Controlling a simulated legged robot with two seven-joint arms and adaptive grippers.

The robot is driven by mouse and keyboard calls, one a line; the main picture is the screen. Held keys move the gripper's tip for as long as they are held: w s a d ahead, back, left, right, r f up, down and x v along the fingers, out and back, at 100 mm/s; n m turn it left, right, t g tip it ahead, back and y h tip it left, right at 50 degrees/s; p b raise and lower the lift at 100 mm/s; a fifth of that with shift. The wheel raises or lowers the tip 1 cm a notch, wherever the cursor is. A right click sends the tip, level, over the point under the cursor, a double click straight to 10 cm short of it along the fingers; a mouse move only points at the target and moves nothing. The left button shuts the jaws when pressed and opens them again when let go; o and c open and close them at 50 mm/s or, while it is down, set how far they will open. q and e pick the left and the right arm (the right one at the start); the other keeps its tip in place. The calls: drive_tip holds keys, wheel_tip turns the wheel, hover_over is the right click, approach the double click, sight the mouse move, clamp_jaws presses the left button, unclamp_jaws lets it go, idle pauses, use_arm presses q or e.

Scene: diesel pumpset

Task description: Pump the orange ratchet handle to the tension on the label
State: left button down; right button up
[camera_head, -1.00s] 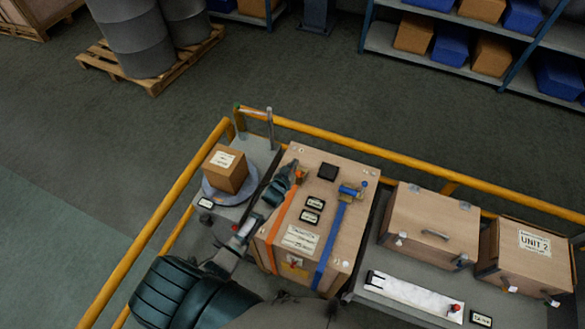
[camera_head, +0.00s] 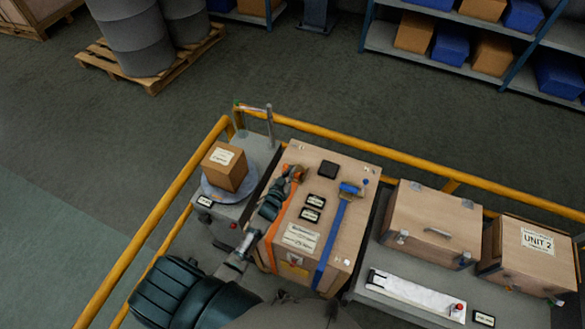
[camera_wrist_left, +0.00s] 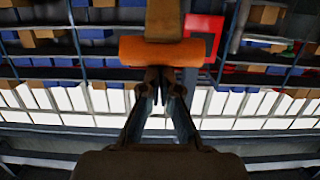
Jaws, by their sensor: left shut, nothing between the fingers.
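The large wooden crate (camera_head: 335,260) stands on the grey bench with an orange strap (camera_head: 283,222) and a blue strap (camera_head: 331,247) over its top. The orange ratchet handle (camera_head: 295,171) is at the far end of the orange strap. In the left wrist view the orange handle (camera_wrist_left: 162,51) lies crosswise just beyond the fingertips. My left gripper (camera_head: 283,181) is shut and empty, its tips at or very near the handle; contact is unclear. A paper label (camera_head: 300,237) lies on the crate near its front, its writing too small to read. My right gripper is out of view.
A blue ratchet (camera_head: 350,189) and small dark label plates (camera_head: 314,202) sit right of the orange strap. A small box (camera_head: 225,167) stands left of the crate. Two wooden cases (camera_head: 432,222) stand right. A yellow rail (camera_head: 410,159) runs around the bench.

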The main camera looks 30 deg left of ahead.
use_arm(q)
drive_tip(key=s+f+t+b, duration=0.3)
drive_tip(key=s+f+b, duration=0.1)
drive_tip(key=b, duration=0.4)
drive_tip(key=shift+s+d+f, duration=0.15)
drive_tip(key=shift+s+f, duration=0.05)
drive_tip(key=shift+f, duration=0.45)
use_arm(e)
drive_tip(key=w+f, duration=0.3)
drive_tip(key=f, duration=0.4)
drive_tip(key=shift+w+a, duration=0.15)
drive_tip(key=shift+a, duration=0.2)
use_arm(q)
drive_tip(key=shift+r, duration=0.15)
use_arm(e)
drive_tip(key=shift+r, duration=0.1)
